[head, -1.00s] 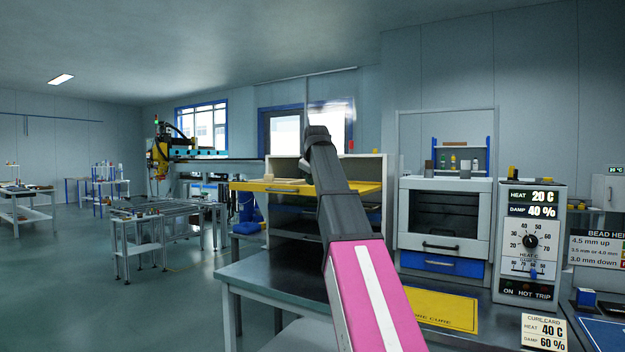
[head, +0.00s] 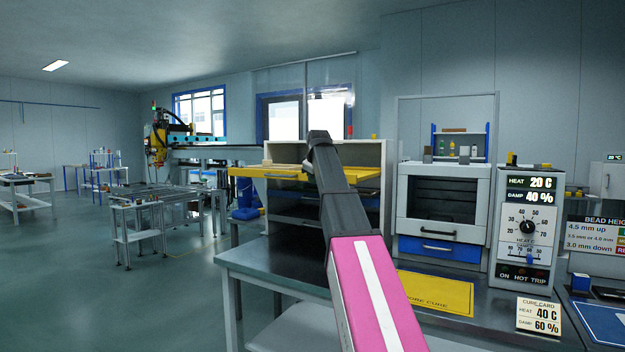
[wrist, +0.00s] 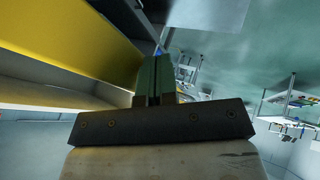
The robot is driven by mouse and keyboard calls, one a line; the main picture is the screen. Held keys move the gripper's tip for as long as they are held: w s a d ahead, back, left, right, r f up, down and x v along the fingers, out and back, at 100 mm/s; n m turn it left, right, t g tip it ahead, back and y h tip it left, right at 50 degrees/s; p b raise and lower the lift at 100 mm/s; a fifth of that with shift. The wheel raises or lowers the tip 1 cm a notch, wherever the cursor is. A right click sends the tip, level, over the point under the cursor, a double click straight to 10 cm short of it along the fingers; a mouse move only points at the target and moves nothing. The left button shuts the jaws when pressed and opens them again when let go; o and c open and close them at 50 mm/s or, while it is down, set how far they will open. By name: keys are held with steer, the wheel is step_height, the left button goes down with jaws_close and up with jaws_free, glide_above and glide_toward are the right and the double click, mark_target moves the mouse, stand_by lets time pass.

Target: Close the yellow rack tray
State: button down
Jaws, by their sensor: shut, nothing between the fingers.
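The yellow rack tray (head: 262,172) sticks out of the front of a light-grey rack (head: 375,152) on the bench, pulled out toward the left. My arm crosses in front of the rack and covers part of the tray. My gripper is hidden behind the arm in the head view. In the wrist view my gripper (wrist: 154,78) has its two dark green fingers together with nothing between them. The yellow tray front (wrist: 75,45) runs diagonally just left of the fingers there. I cannot tell whether they touch it.
An oven-like cabinet (head: 443,190) with a blue drawer (head: 440,252) stands right of the rack. A control box (head: 527,225) stands further right. A yellow sign (head: 436,292) lies on the bench. Open floor (head: 90,270) lies to the left.

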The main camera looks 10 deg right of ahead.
steer(key=shift+w+d, duration=0.1)
steer(key=w+d, duration=0.6)
steer(key=w, duration=0.1)
steer(key=w+d, duration=1.3)
steer(key=w, duration=0.2)
steer(key=shift+d, duration=0.4)
steer(key=shift+r, duration=0.1)
